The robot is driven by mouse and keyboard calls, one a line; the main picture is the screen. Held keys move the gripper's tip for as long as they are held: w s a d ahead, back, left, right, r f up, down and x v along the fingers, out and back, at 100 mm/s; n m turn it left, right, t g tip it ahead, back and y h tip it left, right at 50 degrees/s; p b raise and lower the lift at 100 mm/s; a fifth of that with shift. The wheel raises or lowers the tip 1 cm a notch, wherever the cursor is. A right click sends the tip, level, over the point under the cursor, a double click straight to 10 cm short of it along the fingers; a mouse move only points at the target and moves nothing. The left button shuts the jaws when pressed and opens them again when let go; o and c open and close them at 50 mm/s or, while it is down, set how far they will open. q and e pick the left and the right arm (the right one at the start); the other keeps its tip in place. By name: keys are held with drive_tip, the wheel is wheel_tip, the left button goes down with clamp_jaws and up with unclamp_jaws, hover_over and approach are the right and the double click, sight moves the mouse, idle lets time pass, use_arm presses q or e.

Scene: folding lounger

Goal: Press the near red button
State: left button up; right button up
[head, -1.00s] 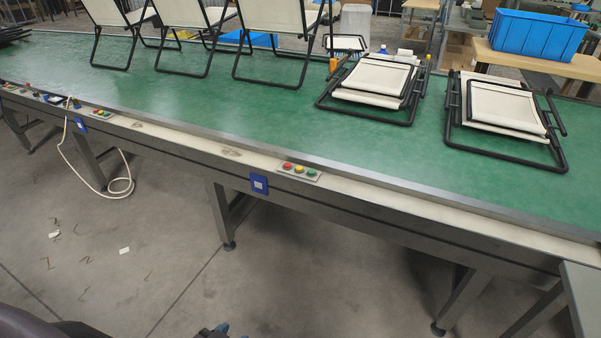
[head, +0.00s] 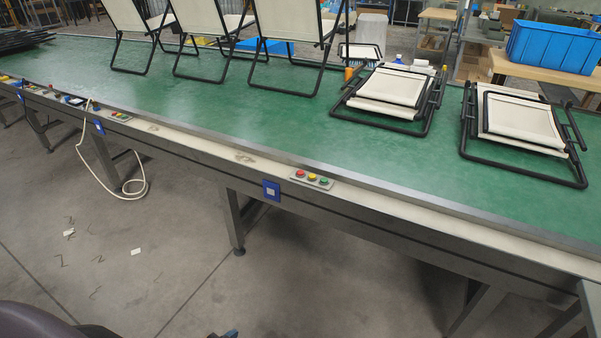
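The near red button (head: 300,174) is a small round button at the left end of a grey control panel (head: 322,187) on the conveyor table's front ledge. A yellow button (head: 312,177) and a green button (head: 324,181) sit to its right on the same panel. The red button is in clear sight with nothing over it. Neither of my grippers can be made out in the head view.
The green conveyor table (head: 230,115) crosses the view, with upright loungers (head: 288,50) at the back and folded loungers (head: 520,125) at right. A blue plate (head: 271,191) is on its front side. A white cable (head: 125,187) hangs at left. Grey floor in front is largely clear.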

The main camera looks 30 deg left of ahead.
use_arm(q)
clamp_jaws()
drive_tip(key=shift+a, duration=0.1)
idle(1.4)
